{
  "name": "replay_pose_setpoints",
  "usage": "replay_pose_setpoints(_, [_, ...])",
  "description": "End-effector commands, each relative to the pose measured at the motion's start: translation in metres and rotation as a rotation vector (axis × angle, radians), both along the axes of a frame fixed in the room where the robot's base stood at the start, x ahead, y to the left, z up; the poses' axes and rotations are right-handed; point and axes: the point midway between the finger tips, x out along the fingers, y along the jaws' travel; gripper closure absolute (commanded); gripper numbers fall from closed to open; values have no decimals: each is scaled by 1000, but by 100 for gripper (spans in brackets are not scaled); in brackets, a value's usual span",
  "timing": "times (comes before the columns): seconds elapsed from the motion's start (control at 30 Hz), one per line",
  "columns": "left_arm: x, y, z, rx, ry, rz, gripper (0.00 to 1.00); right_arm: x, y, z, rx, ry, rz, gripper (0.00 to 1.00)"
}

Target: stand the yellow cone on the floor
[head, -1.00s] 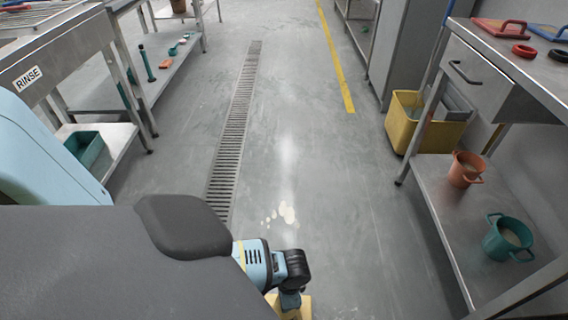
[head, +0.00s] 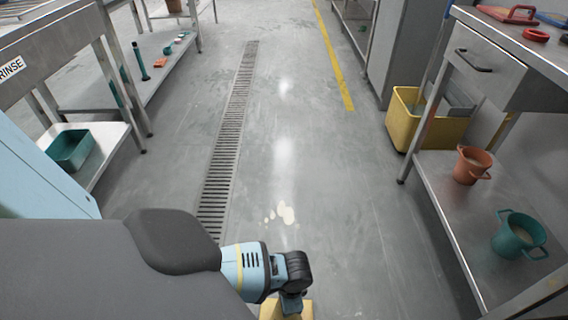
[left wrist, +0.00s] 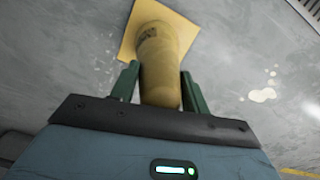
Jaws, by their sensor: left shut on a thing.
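The yellow cone (left wrist: 160,62) is between the two green fingers of my left gripper (left wrist: 158,78) in the left wrist view. The gripper is shut on its narrow end. Its square base (left wrist: 150,22) points away from the gripper, with grey floor behind it. I cannot tell whether the base touches the floor. In the head view only a yellow piece of the cone (head: 293,309) shows at the bottom edge, below my left wrist. The gripper fingers are hidden there. My right gripper is not in view.
Open grey floor (head: 330,200) lies ahead, with pale spots (head: 285,213) and a drain grate (head: 228,140). A steel bench with a lower shelf (head: 455,210) and a yellow bucket (head: 405,130) stand on the right. A rinse table with a teal tub (head: 70,150) stands on the left.

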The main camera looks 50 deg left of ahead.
Motion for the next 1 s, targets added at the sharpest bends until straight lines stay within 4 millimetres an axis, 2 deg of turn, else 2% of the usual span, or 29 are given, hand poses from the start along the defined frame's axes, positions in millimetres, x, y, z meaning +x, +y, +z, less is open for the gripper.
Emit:
replay_pose_setpoints(0.33, [1, 0, -1, 0, -3, 1, 100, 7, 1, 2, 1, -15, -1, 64])
replay_pose_setpoints(0.37, [1, 0, -1, 0, -2, 1, 51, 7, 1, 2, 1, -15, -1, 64])
replay_pose_setpoints(0.5, [1, 0, -1, 0, -1, 0, 33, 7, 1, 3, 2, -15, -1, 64])
replay_pose_setpoints(0.83, [1, 0, 1, 0, -2, 0, 32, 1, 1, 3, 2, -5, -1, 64])
replay_pose_setpoints(1.0, [3, -1, 21, 0, -4, 0, 32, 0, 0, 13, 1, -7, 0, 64])
